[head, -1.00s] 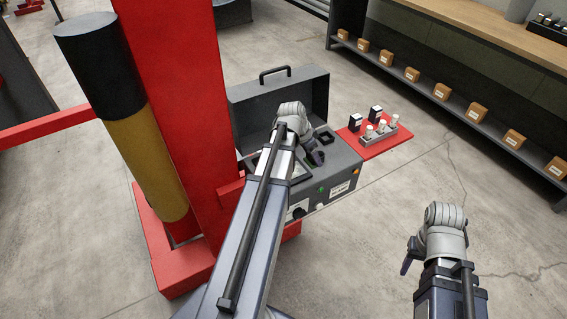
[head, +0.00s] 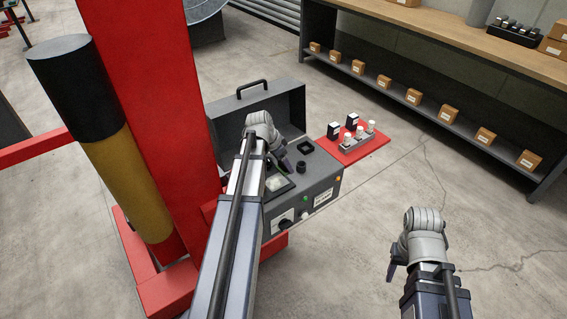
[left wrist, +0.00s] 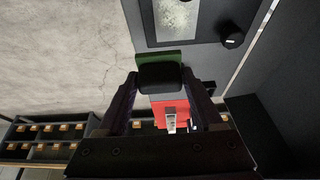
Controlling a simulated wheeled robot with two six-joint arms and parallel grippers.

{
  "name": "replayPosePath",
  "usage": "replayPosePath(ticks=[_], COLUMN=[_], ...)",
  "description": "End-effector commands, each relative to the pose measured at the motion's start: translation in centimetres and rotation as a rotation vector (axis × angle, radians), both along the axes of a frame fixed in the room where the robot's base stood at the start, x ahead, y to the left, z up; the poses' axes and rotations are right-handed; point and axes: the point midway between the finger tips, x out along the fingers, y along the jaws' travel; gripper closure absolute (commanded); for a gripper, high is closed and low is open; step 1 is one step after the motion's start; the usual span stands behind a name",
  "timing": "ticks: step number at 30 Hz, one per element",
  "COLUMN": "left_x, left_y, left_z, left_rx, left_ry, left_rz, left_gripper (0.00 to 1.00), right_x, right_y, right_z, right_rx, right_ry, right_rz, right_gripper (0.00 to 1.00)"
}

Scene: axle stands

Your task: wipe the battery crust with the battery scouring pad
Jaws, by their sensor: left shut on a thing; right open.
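The battery crust is a pale, speckled patch (left wrist: 176,18) inside a dark frame on the open grey case. It also shows in the head view (head: 276,183), partly covered by my left arm. My left gripper (left wrist: 160,82) is shut on the battery scouring pad, which has a black grip (left wrist: 160,76) and a green pad face (left wrist: 158,58). In the left wrist view the pad is just below the frame's edge, and I cannot tell whether it touches the case. My right gripper (head: 392,271) is open and empty over bare floor at the right.
The grey case (head: 320,185) has its lid up at the back and knobs on its panel. A red tray (head: 340,157) with small bottles is at its right. A red post (head: 150,90) stands left. A workbench (head: 430,38) stands behind. The floor at the right is clear.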

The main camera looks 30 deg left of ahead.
Motion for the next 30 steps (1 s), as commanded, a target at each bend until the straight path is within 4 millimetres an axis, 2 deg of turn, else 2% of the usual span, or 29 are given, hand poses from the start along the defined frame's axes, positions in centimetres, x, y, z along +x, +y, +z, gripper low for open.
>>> replayPosePath(ticks=[1, 16, 21, 30], left_x=[0.0, 0.0, 0.0, 0.0], left_y=[0.0, 0.0, 0.0, 0.0], left_z=[-0.8, -6.2, -6.9, -6.9], left_rx=[0.000, 0.000, 0.000, 0.000], left_ry=[0.000, 0.000, 0.000, 0.000], left_rz=[0.000, 0.000, 0.000, 0.000], left_gripper=[0.77, 0.77, 0.77, 0.77], right_x=[0.0, 0.0, 0.0, 0.0], right_y=[0.0, 0.0, 0.0, 0.0], right_z=[-0.8, -6.2, -6.9, -6.9], right_rx=[0.000, 0.000, 0.000, 0.000], right_ry=[0.000, 0.000, 0.000, 0.000], right_rz=[0.000, 0.000, 0.000, 0.000], right_gripper=[0.50, 0.50, 0.50, 0.50])
